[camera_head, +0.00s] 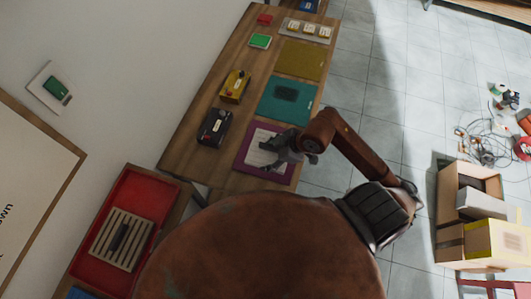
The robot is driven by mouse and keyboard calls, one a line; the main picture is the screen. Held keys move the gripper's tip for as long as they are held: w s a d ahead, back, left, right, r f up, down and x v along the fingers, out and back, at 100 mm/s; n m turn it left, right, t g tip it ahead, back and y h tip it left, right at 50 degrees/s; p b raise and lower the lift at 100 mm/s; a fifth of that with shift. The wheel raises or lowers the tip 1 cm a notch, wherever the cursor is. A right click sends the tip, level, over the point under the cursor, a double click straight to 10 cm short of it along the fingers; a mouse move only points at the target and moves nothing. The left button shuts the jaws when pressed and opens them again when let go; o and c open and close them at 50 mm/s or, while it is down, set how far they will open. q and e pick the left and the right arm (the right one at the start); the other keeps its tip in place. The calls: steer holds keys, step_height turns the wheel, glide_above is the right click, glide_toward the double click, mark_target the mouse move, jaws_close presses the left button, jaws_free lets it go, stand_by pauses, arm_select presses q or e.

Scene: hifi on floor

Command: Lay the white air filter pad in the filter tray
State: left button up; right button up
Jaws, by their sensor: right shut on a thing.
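A white pad (257,152) with fine lines shows over a purple mat or shallow tray (242,160) at the near end of the wooden table. My right arm reaches in from the right, and its dark gripper (270,155) is over the right part of the pad. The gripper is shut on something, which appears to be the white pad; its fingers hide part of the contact. I cannot tell whether the pad touches the purple surface. No tray is clearly marked as the filter tray. My left gripper is out of view.
Beside the purple surface stand a black battery-like box (214,127) and a yellow one (235,86). A teal mat (270,108) and an olive mat (301,60) lie farther along. A red tray (94,263) holds a slatted piece. Cardboard boxes (449,215) and cables lie on the right floor.

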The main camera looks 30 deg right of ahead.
mark_target(268, 150)
steer(key=w, duration=0.1)
steer(key=w+d+f, duration=0.1)
steer(key=shift+w, duration=0.3)
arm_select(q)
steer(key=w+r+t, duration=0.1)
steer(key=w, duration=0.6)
arm_select(e)
steer(key=f, duration=0.2)
steer(key=w, duration=0.1)
steer(key=shift+d+f, duration=0.5)
steer(key=shift+f, duration=0.25)
steer(key=shift+w+d+f+p, duration=0.2)
steer(key=shift+w+f+p, duration=0.1)
steer(key=shift+w+f, duration=0.85)
steer(key=shift+s+f+p, duration=0.15)
steer(key=shift+s+f, duration=0.05)
steer(key=shift+f, duration=0.3)
steer(key=shift+s+f+p, duration=0.15)
steer(key=shift+f, duration=0.5)
steer(key=shift+w+f, duration=0.1)
steer(key=shift+w, duration=0.1)
steer(key=o, duration=0.7)
steer(key=shift+f, duration=0.15)
steer(key=shift+o, duration=0.9)
steer(key=o, duration=0.3)
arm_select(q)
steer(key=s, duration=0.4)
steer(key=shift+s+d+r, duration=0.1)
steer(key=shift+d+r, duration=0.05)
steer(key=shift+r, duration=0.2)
